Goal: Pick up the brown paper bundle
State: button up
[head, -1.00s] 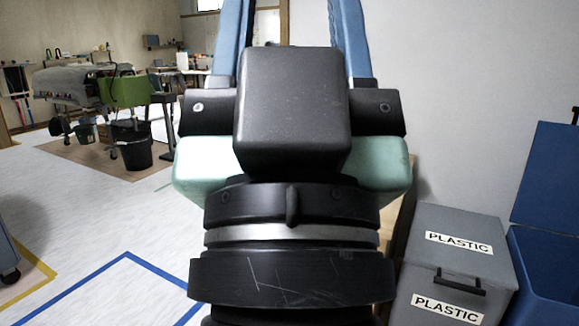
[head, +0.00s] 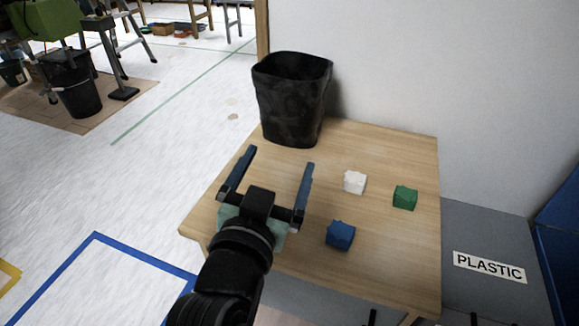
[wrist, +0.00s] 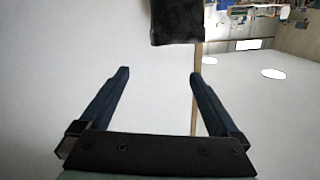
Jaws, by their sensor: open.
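I see no brown paper bundle in either view. Three small crumpled bundles lie apart on the wooden table: a white one (head: 355,182), a green one (head: 405,197) and a blue one (head: 340,235). My gripper (head: 281,160) is open and empty over the left part of the table, left of the bundles in the head view. In the wrist view, my gripper (wrist: 166,67) shows its two fingers wide apart with nothing between them. My arm hides part of the table's front left.
A black bin (head: 290,100) stands at the table's back left; its inside is mostly hidden. It also shows in the wrist view (wrist: 177,22). The wooden table (head: 400,250) stands by the wall. Open floor lies left.

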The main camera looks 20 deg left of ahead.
jog(key=s+a+f+n+g+h+p, duration=0.15)
jog(key=s+f+g+p, duration=0.25)
jog(key=s+f+p, duration=0.6)
jog(key=b+x, duration=0.1)
jog(key=x, duration=0.2)
jog(key=b+x, duration=0.1)
jog(key=x, duration=0.2)
jog(key=f+b+x, duration=0.1)
jog(key=x, duration=0.1)
jog(key=shift+w+a+f+b, duration=0.15)
jog(key=shift+a+f+b, duration=0.1)
jog(key=shift+a+b, duration=0.05)
jog(key=shift+x, duration=2.65)
jog(key=shift+d+r, duration=0.1)
